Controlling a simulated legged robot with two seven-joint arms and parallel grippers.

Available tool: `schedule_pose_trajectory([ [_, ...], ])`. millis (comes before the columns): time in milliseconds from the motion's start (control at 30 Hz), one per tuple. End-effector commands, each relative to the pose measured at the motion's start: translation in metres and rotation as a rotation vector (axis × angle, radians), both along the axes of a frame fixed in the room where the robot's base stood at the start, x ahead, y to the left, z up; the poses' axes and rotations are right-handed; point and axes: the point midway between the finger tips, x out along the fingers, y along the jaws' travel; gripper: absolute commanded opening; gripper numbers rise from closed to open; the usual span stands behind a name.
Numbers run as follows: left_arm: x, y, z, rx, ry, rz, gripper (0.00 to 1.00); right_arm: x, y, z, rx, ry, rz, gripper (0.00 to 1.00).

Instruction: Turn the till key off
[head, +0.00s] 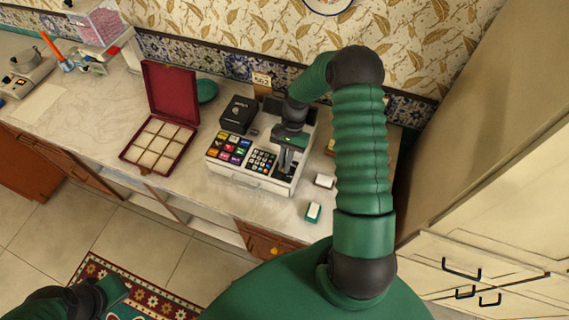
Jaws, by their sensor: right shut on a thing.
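The till (248,176) stands on the marble counter, white, with a block of coloured keys on the left and a dark number pad beside it. My right gripper (284,168) points down at the right part of the till, just right of the number pad. It is shut on the till key, which is too small and too covered by the fingers to make out. Which way the key is turned cannot be told.
An open red box (160,140) with empty compartments lies left of the till. A black box (238,115) sits at the till's back left. Two small boxes, one white (324,181) and one green and white (313,212), lie to its right.

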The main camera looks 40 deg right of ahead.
Motion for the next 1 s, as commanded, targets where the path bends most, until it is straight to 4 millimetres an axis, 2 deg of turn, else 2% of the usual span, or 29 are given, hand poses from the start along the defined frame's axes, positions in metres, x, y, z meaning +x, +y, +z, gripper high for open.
schedule_pose_trajectory([
  [633, 0.0, 0.0, -0.0002, 0.0, 0.0, 0.0, 0.0, 0.0046, -0.0037, 0.0015, -0.011, -0.012, 0.057, 0.0],
  [667, 0.0, 0.0, -0.0002, 0.0, 0.0, 0.0, 0.0, 0.0047, -0.0037, 0.0015, -0.011, -0.012, 0.057, 0.1],
  [800, 0.0, 0.0, -0.0002, 0.0, 0.0, 0.0, 0.0, 0.0036, -0.0026, 0.0011, -0.008, -0.009, 0.056, 0.29],
  [1000, 0.0001, 0.0, -0.0003, 0.0, 0.0, 0.0, 0.0, 0.0017, -0.0013, 0.001, -0.005, -0.007, 0.057, 0.29],
])
